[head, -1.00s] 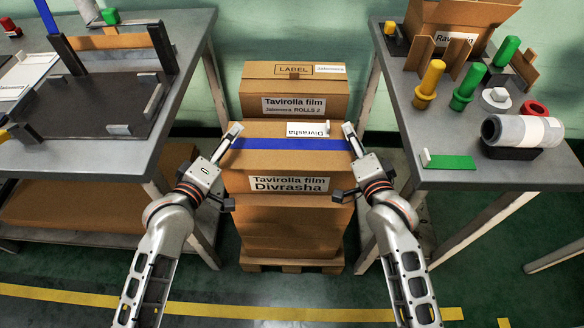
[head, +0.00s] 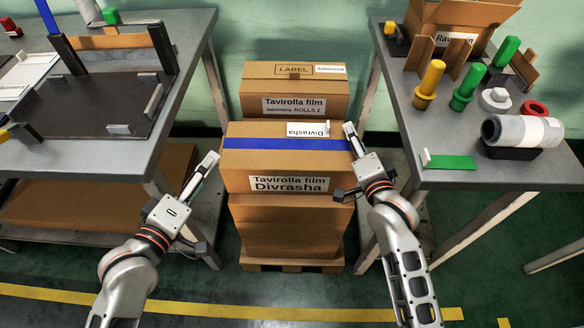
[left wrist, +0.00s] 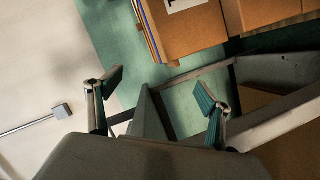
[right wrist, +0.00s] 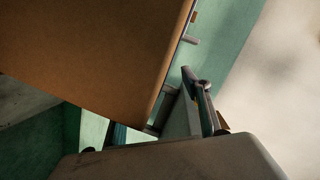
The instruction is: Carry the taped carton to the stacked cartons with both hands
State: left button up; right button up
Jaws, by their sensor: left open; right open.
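The taped carton (head: 262,164), with a blue tape band and a Divrasha label, sits on top of the front stack of cartons (head: 290,226) between the two tables. Another stack, topped by a Tavirolla film carton (head: 293,95), stands behind it. My left gripper (head: 208,165) is apart from the carton's left side, open and empty; its spread fingers show in the left wrist view (left wrist: 155,95). My right gripper (head: 350,135) is at the carton's right side, open. In the right wrist view the carton's brown side (right wrist: 90,50) fills the upper left; contact cannot be told.
The left table (head: 170,110) holds a dark tray (head: 90,112). The right table (head: 400,105) holds yellow and green pegs, a film roll (head: 520,130) and an open carton (head: 455,20). Table legs flank the stack closely. The floor in front is clear.

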dwell(0.3)
jog(key=o, duration=0.8)
jog(key=shift+s, duration=0.1)
jog(key=a+v, duration=0.1)
jog(key=v, duration=1)
jog(key=shift+s+d+r, duration=0.15)
jog(key=shift+s+d, duration=0.25)
jog(key=shift+d, duration=0.15)
